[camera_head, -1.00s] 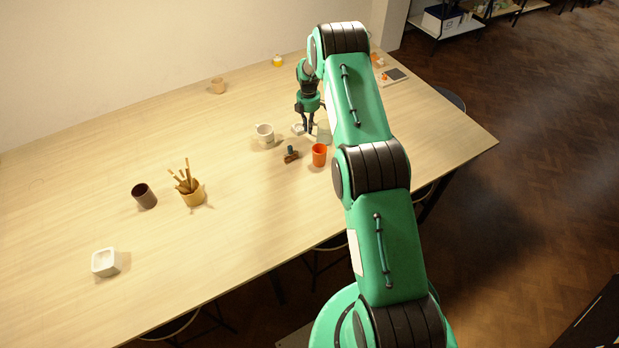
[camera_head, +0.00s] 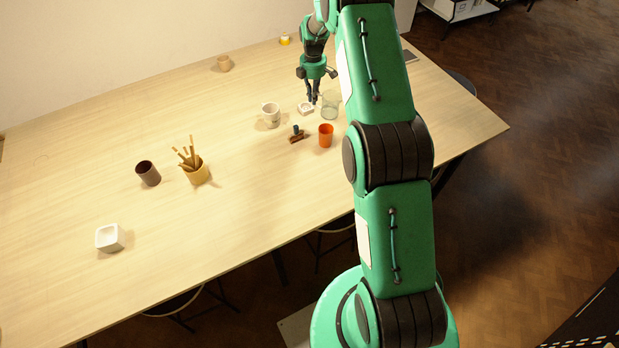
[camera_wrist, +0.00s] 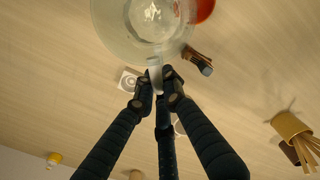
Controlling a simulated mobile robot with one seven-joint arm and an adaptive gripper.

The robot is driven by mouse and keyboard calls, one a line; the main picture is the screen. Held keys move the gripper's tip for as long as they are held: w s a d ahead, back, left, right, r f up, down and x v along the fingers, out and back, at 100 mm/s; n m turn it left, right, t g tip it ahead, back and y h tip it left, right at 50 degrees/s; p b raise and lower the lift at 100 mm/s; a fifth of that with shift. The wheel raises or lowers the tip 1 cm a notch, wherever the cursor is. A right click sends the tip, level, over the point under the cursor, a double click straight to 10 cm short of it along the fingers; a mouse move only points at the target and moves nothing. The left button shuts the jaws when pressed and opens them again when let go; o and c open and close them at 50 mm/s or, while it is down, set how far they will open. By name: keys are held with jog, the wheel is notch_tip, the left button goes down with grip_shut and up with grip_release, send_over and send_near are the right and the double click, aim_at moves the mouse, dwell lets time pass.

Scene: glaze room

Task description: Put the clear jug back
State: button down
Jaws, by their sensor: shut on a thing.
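The clear jug (camera_head: 331,106) is a see-through glass vessel at the far right part of the table, beside my arm. In the wrist view the jug (camera_wrist: 130,35) fills the top, its open rim towards the camera. My gripper (camera_head: 313,98) is at its left side. In the wrist view my gripper (camera_wrist: 160,80) is shut on the jug's handle (camera_wrist: 155,70). The jug appears slightly above the table; its base is hard to make out through the glass.
An orange cup (camera_head: 326,136) and a brown block-like tool (camera_head: 297,135) are close in front.

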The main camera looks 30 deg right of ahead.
jog(key=s+a+m+b, duration=0.4)
jog(key=s+a+b, duration=0.3)
jog(key=s, duration=0.8)
jog(key=s+a+m+b, duration=0.3)
jog(key=s+a+b, duration=0.2)
jog(key=s+a, duration=0.65)
jog(key=s+d+f, duration=0.1)
jog(key=s+f, duration=0.3)
jog(key=f, duration=0.2)
jog(key=shift+s+d+m, duration=0.15)
jog(key=shift+d+m, duration=0.15)
jog(key=w+d+f, duration=0.1)
jog(key=w+d, duration=0.2)
jog(key=w, duration=1.2)
jog(key=shift+w+f, duration=0.3)
jog(key=shift+w, duration=0.1)
jog(key=shift+f, duration=0.1)
jog(key=shift+f, duration=1.7)
